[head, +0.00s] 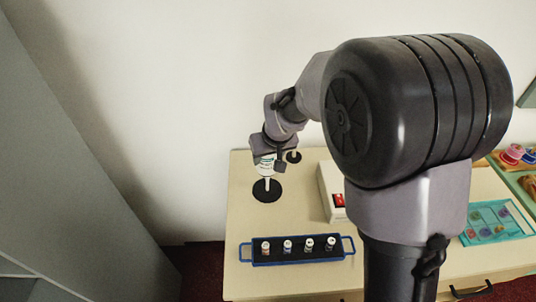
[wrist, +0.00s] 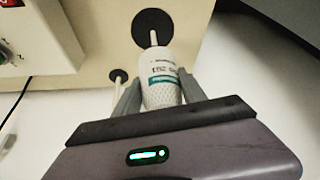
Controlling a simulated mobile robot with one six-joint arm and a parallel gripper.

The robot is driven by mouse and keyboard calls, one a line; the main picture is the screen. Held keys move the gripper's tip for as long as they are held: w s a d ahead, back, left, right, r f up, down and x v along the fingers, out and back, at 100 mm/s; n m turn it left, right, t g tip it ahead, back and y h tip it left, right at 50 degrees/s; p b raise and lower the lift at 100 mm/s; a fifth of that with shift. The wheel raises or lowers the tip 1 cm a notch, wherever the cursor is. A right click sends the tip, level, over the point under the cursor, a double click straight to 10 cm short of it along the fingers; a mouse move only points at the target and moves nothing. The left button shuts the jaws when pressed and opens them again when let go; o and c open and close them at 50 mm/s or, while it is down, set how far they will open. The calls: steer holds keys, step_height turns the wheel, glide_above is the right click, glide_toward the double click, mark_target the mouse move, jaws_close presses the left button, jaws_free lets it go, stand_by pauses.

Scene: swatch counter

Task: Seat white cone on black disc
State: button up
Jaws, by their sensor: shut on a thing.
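The white cone (wrist: 162,85), with a green-and-white label, is between the two fingers of my gripper (wrist: 160,78), which is shut on it. In the head view my gripper (head: 265,163) holds the cone (head: 265,170) above the large black disc (head: 267,194) at the counter's back left. A thin pale peg rises from this disc, which also shows in the wrist view (wrist: 147,20). The peg's top meets the cone's end in the picture; I cannot tell whether it is inside the cone. The cone's body is apart from the disc.
A smaller black disc (head: 294,158) with a pale peg stands just behind. A blue-handled black rack (head: 272,261) with several small bottles lies in front. A white box (head: 328,190) with a red switch is to the right, and a teal tray (head: 508,235) lies farther right.

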steer(key=shift+f+b, duration=3.85)
steer(key=shift+f, duration=0.85)
steer(key=o, duration=1.6)
steer(key=shift+c, duration=0.2)
steer(key=shift+r, duration=0.1)
steer(key=p+v, duration=0.6)
steer(key=v, duration=1.1)
steer(key=shift+s+d+r, duration=0.1)
steer(key=shift+s+r, duration=0.1)
